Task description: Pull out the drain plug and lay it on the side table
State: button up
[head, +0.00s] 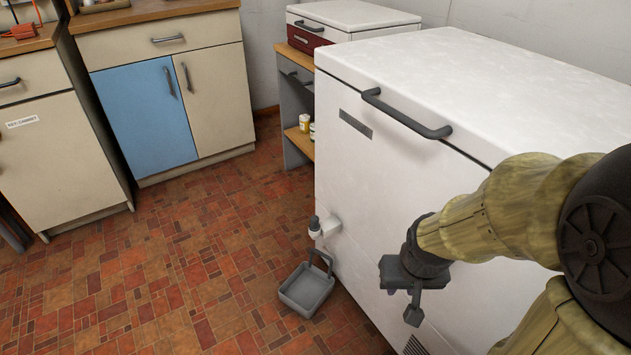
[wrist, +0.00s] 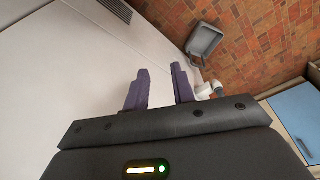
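The drain plug looks to be the grey cap (head: 314,224) on a white spout (head: 329,228) low on the front of the white chest freezer (head: 345,190). The cap (wrist: 217,86) and spout (wrist: 204,92) also show in the wrist view, just right of the right finger, apart from it in the picture. My gripper (head: 403,296) is in front of the freezer, to the right of the plug. In the wrist view my gripper (wrist: 160,85) has its fingers apart with nothing between them. I cannot tell which piece of furniture is the side table.
A grey tray with a raised handle (head: 304,290) sits on the tiled floor below the spout. A grey shelf unit (head: 292,85) with small jars stands behind the freezer. Cabinets with a blue door (head: 146,120) stand at the back left. The floor at left is clear.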

jog(key=w+p+v, duration=0.2)
jog(key=p+v, duration=0.8)
jog(key=v, duration=0.1)
jog(key=shift+w+r, duration=0.25)
jog(key=shift+r, duration=0.3)
jog(key=shift+o, duration=0.4)
